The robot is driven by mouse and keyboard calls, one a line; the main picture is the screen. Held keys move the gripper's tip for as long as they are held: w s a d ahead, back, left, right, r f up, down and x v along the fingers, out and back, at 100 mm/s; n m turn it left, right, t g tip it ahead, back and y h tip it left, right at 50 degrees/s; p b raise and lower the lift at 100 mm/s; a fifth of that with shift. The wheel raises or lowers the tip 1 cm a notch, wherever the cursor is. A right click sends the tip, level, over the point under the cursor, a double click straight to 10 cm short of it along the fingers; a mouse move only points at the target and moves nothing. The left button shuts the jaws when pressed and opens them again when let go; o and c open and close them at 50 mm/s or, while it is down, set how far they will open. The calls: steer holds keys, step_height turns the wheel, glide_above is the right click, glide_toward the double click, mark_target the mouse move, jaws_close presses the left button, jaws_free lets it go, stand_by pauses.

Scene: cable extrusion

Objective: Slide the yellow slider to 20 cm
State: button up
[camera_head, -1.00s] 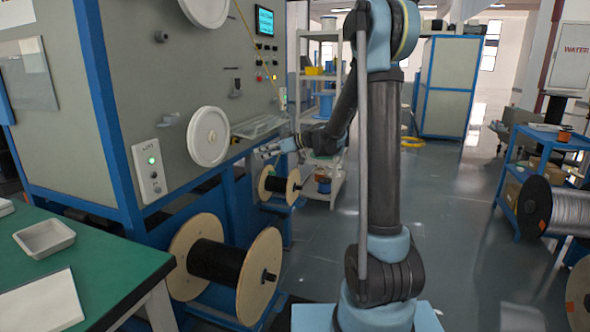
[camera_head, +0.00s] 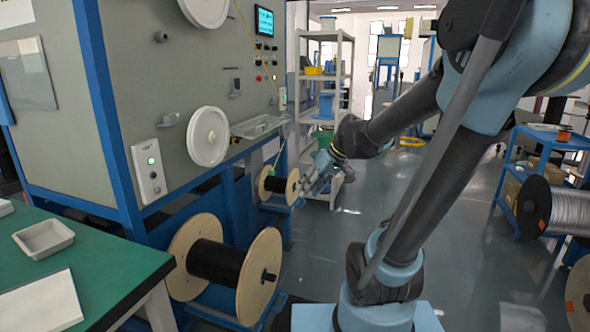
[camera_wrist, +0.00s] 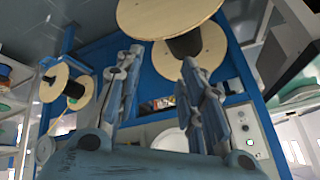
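I cannot make out a yellow slider or a centimetre scale in either view. My gripper (camera_head: 306,188) is to the right of the small black-wound spool (camera_head: 277,184) in the head view, with its fingers towards the machine. The wrist view shows its two fingers (camera_wrist: 162,58) spread apart with nothing held between them. Behind them are the blue machine frame and a large wooden spool (camera_wrist: 190,45). A clear tray-like ledge (camera_head: 262,126) juts from the grey machine panel (camera_head: 150,75), up and left of my gripper.
A large wooden spool (camera_head: 260,272) stands low in front of the machine. A green table (camera_head: 115,265) is at the left. A white shelf (camera_head: 340,50) stands behind my gripper. A blue cart (camera_head: 550,143) and a wire reel (camera_head: 562,205) are at the right. The middle floor is clear.

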steer(key=s+d+f+m+h, duration=0.3)
steer(key=s+d+f, duration=0.1)
steer(key=s+d, duration=0.3)
steer(key=s+d+f+m+g+h, duration=0.1)
steer(key=s+d+f, duration=0.4)
steer(key=s, duration=0.5)
steer(key=shift+d+f+m+h, duration=0.2)
steer(key=shift+d+m+h, duration=0.75)
steer(key=shift+m, duration=0.25)
steer(key=shift+s, duration=0.1)
steer(key=shift+w+f, duration=0.2)
steer(key=shift+w, duration=0.25)
steer(key=shift+c, duration=0.5)
